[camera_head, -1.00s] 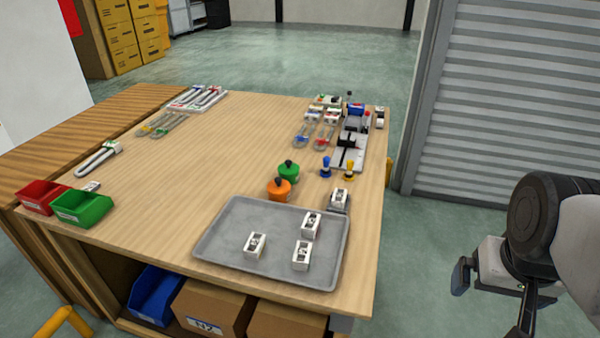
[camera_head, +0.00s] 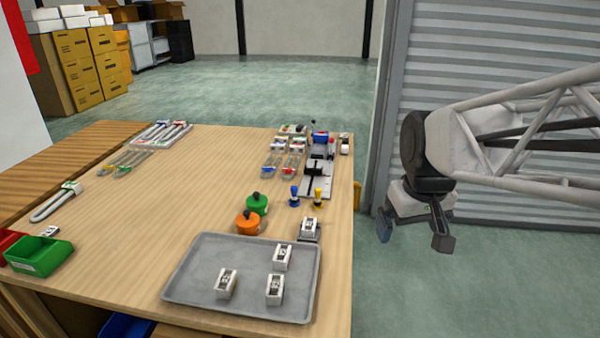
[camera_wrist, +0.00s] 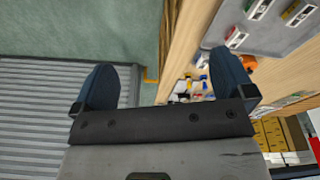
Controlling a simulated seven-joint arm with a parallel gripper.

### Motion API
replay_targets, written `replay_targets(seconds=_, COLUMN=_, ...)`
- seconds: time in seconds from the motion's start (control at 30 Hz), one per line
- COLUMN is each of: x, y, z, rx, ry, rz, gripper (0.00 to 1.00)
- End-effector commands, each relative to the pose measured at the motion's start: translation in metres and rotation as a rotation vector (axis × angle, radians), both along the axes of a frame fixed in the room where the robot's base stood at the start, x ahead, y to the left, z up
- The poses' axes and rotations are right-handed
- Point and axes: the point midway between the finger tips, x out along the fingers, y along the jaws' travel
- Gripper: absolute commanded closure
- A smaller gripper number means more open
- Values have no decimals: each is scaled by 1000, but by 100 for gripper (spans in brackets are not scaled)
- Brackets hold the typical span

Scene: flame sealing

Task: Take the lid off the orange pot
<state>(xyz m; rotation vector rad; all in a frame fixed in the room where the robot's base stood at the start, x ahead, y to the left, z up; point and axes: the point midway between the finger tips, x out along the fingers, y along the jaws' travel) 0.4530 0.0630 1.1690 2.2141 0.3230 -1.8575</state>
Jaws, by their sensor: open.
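The orange pot (camera_head: 249,224) stands on the wooden table just behind the grey tray, with a dark knob on its top. A green pot (camera_head: 257,204) with a dark knob stands right behind it, close to it. In the wrist view a small orange patch (camera_wrist: 249,63) shows past the right finger, likely the orange pot. My gripper (camera_head: 415,236) is open and empty, out to the right of the table over the floor, well away from the pot. Its two blue fingers (camera_wrist: 165,85) are spread wide in the wrist view.
A grey tray (camera_head: 190,290) with several white devices fills the table's front right. Blue and yellow stamps (camera_head: 306,198), a fixture and looped parts stand at the back right. A green bin (camera_head: 40,255) sits front left. The table's middle is clear. A shutter wall stands behind my arm.

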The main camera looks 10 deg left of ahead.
Motion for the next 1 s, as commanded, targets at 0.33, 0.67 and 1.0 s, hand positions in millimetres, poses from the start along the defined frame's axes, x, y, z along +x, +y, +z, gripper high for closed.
replay_targets(seconds=0.33, x=81, y=64, z=-5, rx=-23, ry=36, rz=206, gripper=0)
replay_targets(seconds=0.67, x=149, y=137, z=-23, rx=-44, ry=65, rz=401, gripper=0)
replay_targets(seconds=1.0, x=206, y=224, z=-57, rx=-65, ry=95, rz=601, gripper=0)
